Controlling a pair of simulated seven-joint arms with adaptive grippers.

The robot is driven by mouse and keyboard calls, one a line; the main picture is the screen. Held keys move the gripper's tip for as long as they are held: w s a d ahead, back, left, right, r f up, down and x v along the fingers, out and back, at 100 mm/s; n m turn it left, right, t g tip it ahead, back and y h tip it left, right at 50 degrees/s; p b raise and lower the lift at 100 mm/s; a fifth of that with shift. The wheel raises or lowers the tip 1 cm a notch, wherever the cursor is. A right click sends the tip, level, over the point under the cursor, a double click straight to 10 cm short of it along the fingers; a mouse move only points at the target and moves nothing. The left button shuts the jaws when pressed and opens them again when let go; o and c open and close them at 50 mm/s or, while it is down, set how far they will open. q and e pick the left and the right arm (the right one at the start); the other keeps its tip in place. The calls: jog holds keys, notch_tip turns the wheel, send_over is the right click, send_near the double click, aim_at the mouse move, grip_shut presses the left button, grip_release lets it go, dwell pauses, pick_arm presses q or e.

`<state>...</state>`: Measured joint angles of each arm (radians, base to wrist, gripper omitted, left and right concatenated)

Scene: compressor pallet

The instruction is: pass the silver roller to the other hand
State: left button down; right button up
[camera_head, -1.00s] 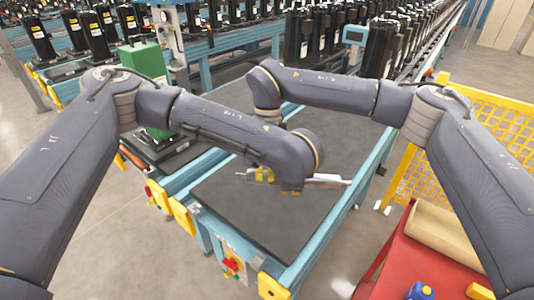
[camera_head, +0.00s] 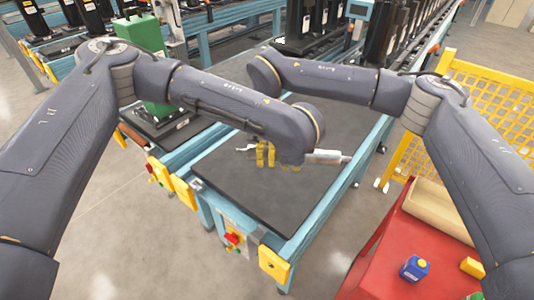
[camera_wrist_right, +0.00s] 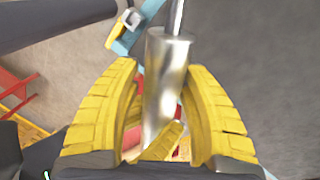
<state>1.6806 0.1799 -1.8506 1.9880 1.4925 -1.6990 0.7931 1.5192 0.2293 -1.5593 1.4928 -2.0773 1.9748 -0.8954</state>
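The silver roller (camera_head: 327,157) lies roughly level over the dark conveyor top in the head view. Its middle is hidden by my left wrist, and a thin end shows at the left. In the right wrist view the roller (camera_wrist_right: 166,75) is between the yellow fingers of my right gripper (camera_wrist_right: 160,110), which look shut on it. In the head view yellow fingers of the right gripper (camera_head: 265,155) show beside my left wrist. My left gripper is mostly hidden under its wrist, close to the roller; a yellow piece at the roller's near end may be its finger.
The dark conveyor top (camera_head: 245,205) is clear in front, with blue rails around it. A green block (camera_head: 145,50) stands at the left.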

grip_shut()
pick_arm(q)
jog(key=c, duration=0.9)
grip_release()
jog(key=shift+r, duration=0.1)
